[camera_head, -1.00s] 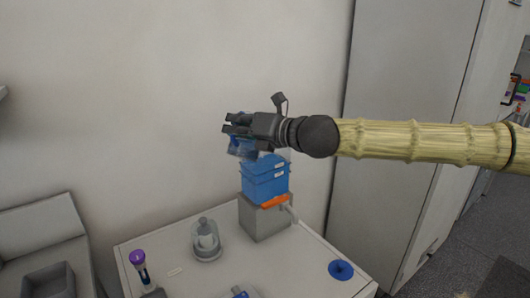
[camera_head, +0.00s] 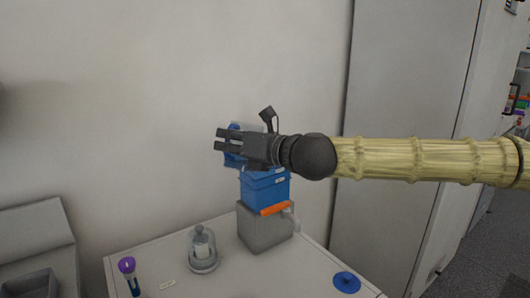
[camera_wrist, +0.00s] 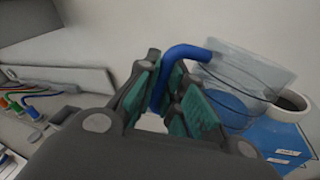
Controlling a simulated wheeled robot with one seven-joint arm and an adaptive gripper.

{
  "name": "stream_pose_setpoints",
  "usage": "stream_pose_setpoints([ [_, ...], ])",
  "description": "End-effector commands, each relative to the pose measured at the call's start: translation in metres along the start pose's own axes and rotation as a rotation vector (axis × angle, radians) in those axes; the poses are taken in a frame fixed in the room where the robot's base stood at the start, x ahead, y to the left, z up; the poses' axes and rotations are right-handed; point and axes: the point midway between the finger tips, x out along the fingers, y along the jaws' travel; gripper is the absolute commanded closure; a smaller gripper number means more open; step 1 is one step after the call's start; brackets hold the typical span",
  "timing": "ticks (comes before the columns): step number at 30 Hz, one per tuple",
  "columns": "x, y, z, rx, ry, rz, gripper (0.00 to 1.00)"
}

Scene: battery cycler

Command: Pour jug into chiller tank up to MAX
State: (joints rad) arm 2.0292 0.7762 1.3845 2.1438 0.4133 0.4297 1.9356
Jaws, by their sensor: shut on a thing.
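My gripper (camera_head: 222,141) is shut on the blue handle (camera_wrist: 178,62) of a clear jug (camera_wrist: 250,72). Blue liquid (camera_wrist: 228,105) shows in the jug in the wrist view. In the head view the jug (camera_head: 233,159) is partly hidden behind my gripper, above and slightly left of the blue chiller tank (camera_head: 266,188). The tank sits on a grey base with an orange strip. In the wrist view the tank (camera_wrist: 272,145) and its round opening (camera_wrist: 291,102) are at the right, beside and partly behind the jug. The MAX mark and any stream are not discernible.
A glass vessel (camera_head: 203,252) and a purple-capped tube (camera_head: 128,275) stand left of the tank. A blue disc (camera_head: 346,282) lies at the right of the white table (camera_head: 225,285). The wall is close behind. Coloured leads (camera_wrist: 30,103) show at left in the wrist view.

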Motion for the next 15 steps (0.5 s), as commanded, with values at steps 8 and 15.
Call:
stream_pose_setpoints([
  [8,0.0,0.002,-0.019,-0.079,-0.016,0.0,1.0],
  [15,0.0,0.001,-0.034,-0.138,-0.029,0.001,1.0],
])
